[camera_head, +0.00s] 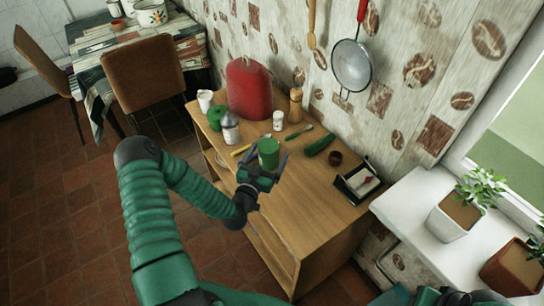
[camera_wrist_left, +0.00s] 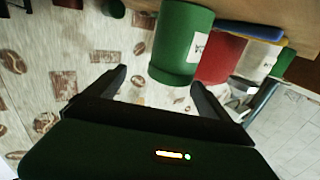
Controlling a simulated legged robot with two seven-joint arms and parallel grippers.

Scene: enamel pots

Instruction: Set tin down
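A green tin (camera_head: 268,155) with a small pale label is upright at the front edge of the wooden cabinet top (camera_head: 318,205). My left gripper (camera_head: 265,170) is at the tin, with one finger to either side of it. In the left wrist view the tin (camera_wrist_left: 183,45) shows near the fingertips, closer to the right finger, with a clear gap to the left finger. The fingers of the gripper (camera_wrist_left: 160,85) are spread wide. I cannot tell for sure whether the tin's base touches the wood. My right gripper is out of view.
Behind the tin are a red cover (camera_head: 249,90), a grey-white bottle (camera_head: 230,128), a white jar (camera_head: 278,121) and a wooden mill (camera_head: 296,105). The cabinet's near right top is clear.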

